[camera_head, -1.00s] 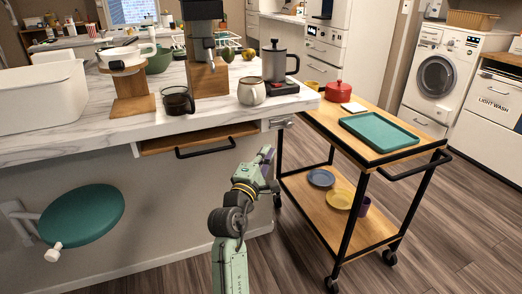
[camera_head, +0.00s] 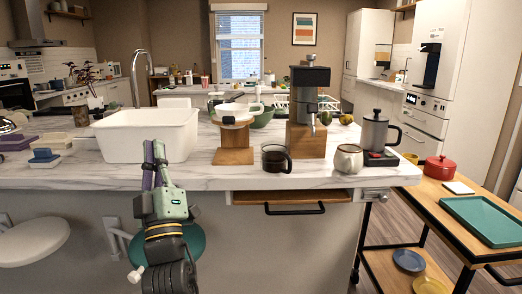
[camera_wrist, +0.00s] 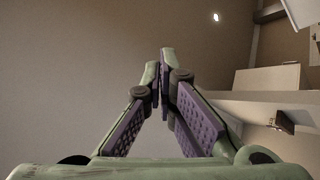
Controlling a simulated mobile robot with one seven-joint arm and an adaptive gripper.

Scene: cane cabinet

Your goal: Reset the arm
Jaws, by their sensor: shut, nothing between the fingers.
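My gripper (camera_head: 155,152) points upward in the head view, in front of the marble counter and the white basin. Its fingers are together and hold nothing. In the wrist view the fingertips (camera_wrist: 163,55) meet, with ceiling and wall behind them. My arm stands in front of the green stool seat (camera_head: 195,243) and hides part of it.
The marble counter (camera_head: 90,177) carries a white basin (camera_head: 190,138), a coffee stand, a glass pot (camera_head: 275,158), a grey mug (camera_head: 348,158) and a kettle (camera_head: 377,132). A drawer (camera_head: 290,198) under it is slightly open. A cart with a teal tray (camera_head: 485,220) stands right.

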